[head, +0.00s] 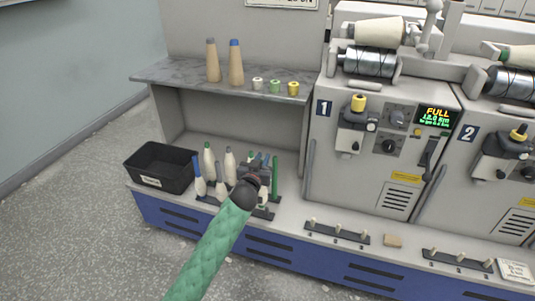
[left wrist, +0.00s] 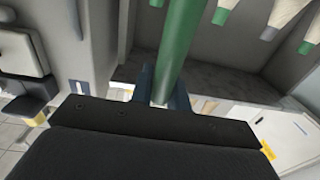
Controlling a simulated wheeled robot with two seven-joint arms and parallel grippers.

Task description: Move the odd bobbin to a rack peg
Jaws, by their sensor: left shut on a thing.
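Several bobbins stand in dark holders (head: 262,214) on the ledge, mostly cream ones (head: 229,164) with coloured tips. The odd one looks like a green bobbin (head: 275,178), upright at the right end of the group. My left gripper (head: 267,163) is shut on it; the left wrist view shows the green shaft (left wrist: 182,50) between the blue fingers. The arm hides part of the group, and I cannot tell whether the bobbin's foot is clear of its holder. Racks with short pegs (head: 337,233) and (head: 457,260) lie along the front ledge. My right gripper is out of view.
A black bin (head: 161,168) stands left of the bobbins. A shelf (head: 185,77) above holds two tall cones and three small spools. Machine 1 (head: 367,150) rises to the right.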

